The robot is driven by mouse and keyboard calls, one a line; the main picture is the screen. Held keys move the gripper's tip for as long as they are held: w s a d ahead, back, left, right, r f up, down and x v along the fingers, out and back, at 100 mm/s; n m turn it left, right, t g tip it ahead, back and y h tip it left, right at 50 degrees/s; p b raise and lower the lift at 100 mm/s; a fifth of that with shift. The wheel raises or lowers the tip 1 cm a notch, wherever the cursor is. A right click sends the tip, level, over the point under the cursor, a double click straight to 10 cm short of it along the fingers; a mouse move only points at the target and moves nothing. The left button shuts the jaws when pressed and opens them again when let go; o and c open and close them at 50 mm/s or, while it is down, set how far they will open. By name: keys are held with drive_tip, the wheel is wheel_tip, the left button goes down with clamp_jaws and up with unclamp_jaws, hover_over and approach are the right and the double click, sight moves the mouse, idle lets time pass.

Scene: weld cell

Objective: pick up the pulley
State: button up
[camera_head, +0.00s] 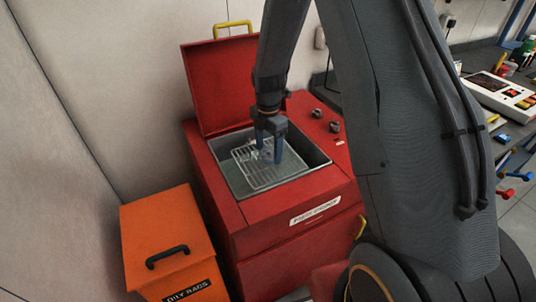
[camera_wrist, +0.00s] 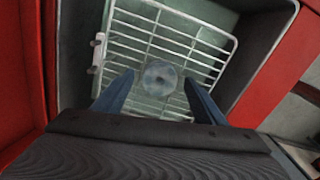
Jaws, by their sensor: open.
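The pulley (camera_wrist: 160,78) is a round grey disc with a hole in its middle, lying on the white wire rack (camera_wrist: 188,38) in the wrist view. My gripper (camera_wrist: 158,98) is open, with one blue finger on either side of the pulley's near side and the pulley a little beyond the fingertips. In the head view my gripper (camera_head: 268,160) points down into the open red parts washer (camera_head: 290,212), over the rack (camera_head: 245,172). The pulley is mostly hidden there behind the fingers. I cannot tell the exact height of the fingertips above it.
The washer's basin walls surround the rack, and its red lid (camera_head: 218,85) stands open behind. Two dark knobs (camera_head: 335,127) sit on its right rim. An orange oily rags bin (camera_head: 165,245) stands at the left. A cluttered bench (camera_head: 487,55) is at the right.

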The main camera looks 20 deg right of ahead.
drive_tip(key=shift+f, duration=0.15)
drive_tip(key=c, duration=1.6)
drive_tip(key=shift+o, duration=0.2)
